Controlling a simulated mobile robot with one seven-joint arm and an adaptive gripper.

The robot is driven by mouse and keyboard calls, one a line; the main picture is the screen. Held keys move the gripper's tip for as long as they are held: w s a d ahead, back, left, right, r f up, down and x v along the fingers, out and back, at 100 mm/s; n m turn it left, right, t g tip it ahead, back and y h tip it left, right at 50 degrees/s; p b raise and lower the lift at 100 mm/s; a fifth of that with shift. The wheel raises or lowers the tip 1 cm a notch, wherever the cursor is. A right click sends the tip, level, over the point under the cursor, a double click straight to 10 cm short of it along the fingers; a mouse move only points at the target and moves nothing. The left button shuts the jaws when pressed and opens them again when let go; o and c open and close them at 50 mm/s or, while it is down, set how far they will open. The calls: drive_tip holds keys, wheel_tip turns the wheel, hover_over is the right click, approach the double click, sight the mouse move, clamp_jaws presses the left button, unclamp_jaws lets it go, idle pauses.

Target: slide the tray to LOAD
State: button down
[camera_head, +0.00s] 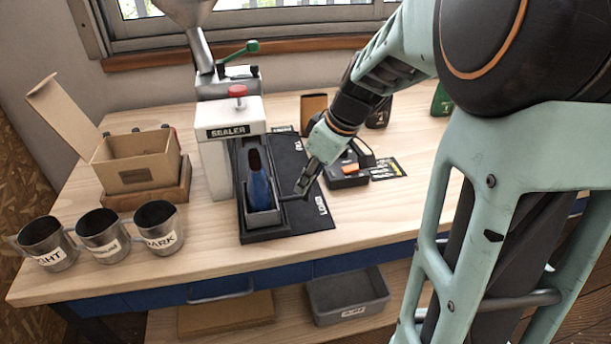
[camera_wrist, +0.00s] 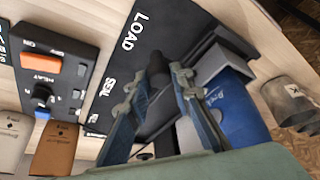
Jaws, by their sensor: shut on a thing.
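The tray (camera_head: 262,219) is a grey open box on the sealer's black base. It holds an upright blue bag (camera_head: 258,187), and both show in the wrist view, the tray (camera_wrist: 213,66) beside the bag (camera_wrist: 240,112). A dark handle (camera_head: 292,198) sticks out from the tray's right side. My gripper (camera_head: 304,188) is shut on this handle, with its fingers (camera_wrist: 165,82) either side of the dark knob (camera_wrist: 157,70). The LOAD mark (camera_head: 321,205) lies at the near right of the base.
The white sealer (camera_head: 228,132) stands behind and left of the tray. A heat control box (camera_head: 347,175) is right of my gripper. Three labelled metal cups (camera_head: 103,234) and an open carton (camera_head: 136,160) stand at the left. The table front before the base is clear.

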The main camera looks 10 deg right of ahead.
drive_tip(key=shift+s, duration=0.25)
drive_tip(key=c, duration=1.7)
unclamp_jaws()
drive_tip(key=shift+s, duration=0.2)
drive_tip(key=shift+w+r, duration=0.1)
drive_tip(key=shift+d+r, duration=0.15)
drive_tip(key=shift+r, duration=0.1)
drive_tip(key=v, duration=1.1)
drive_tip(key=shift+r, duration=0.15)
